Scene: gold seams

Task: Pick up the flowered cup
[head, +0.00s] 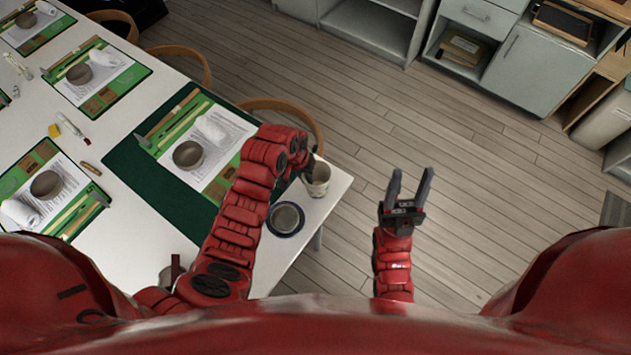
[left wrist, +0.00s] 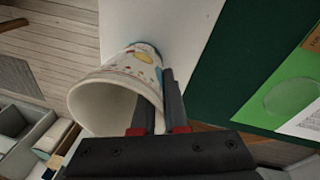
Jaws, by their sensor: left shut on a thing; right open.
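The flowered cup (head: 317,178) is pale with small coloured marks and is at the table's right edge in the head view. In the left wrist view the cup (left wrist: 125,88) shows its open mouth and its patterned side. My left gripper (left wrist: 158,105) is shut on the cup's wall, with one finger inside the mouth and one outside. In the head view my left gripper (head: 304,172) is partly hidden by its own arm. I cannot tell whether the cup touches the table. My right gripper (head: 408,188) is open and empty, over the floor right of the table.
A dark round dish (head: 285,219) with a grey inside is on the white table (head: 133,208), near the cup. A green mat (head: 150,190) bears papers and a grey bowl (head: 188,155). Chairs (head: 283,105) line the far edge. The floor right of the table is clear.

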